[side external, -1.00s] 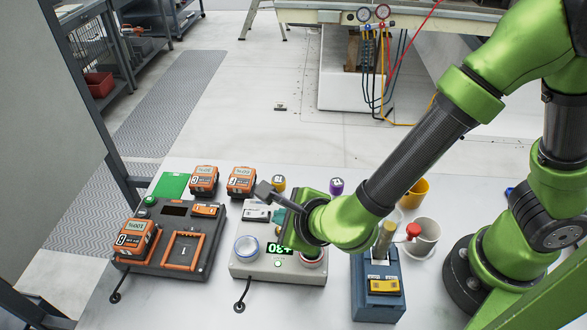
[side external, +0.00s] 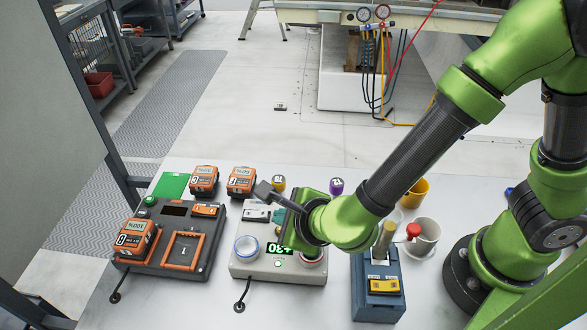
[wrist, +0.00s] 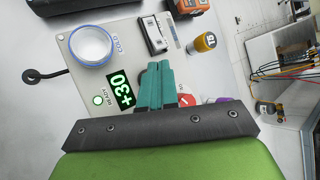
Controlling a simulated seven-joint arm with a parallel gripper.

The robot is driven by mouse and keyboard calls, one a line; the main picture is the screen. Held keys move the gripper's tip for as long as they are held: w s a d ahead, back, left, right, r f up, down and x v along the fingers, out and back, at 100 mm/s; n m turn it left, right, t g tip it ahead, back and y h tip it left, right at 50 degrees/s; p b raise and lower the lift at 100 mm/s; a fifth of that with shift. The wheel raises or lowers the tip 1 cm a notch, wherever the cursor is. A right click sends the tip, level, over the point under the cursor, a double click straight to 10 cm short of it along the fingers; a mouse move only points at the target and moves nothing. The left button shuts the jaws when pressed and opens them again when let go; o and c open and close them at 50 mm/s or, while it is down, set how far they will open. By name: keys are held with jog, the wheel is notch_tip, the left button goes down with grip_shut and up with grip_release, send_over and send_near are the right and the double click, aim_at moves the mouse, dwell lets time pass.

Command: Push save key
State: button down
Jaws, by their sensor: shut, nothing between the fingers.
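The pale grey console (side external: 245,266) stands at the front middle of the table. It carries a blue-ringed round well (side external: 247,248) marked COLD, a green display (wrist: 122,90) reading +30, and a lit green READY lamp (wrist: 98,100). A red round part (wrist: 187,100) shows beside the fingers in the wrist view. No key marked SAVE is readable; my gripper hides part of the console. My gripper (wrist: 155,68) is shut and empty, its teal fingers over the console between the display and the red part. I cannot tell whether the fingertips touch it.
A dark charger-like station (side external: 185,262) with orange-topped units stands left of the console. Small yellow (side external: 279,183) and purple (side external: 337,187) containers stand behind.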

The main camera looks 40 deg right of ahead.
jog(key=shift+f, duration=0.15)
jog(key=shift+f, duration=0.3)
jog(key=shift+s+d+f, duration=0.15)
jog(key=shift+f, duration=0.7)
dwell(1.0)
jog(key=shift+r, duration=0.1)
jog(key=shift+s+d+r, duration=0.25)
jog(key=shift+s+r, duration=0.05)
jog(key=shift+r, duration=0.15)
jog(key=shift+w+a+r, duration=0.1)
jog(key=shift+w+r, duration=0.05)
jog(key=shift+r, duration=2.6)
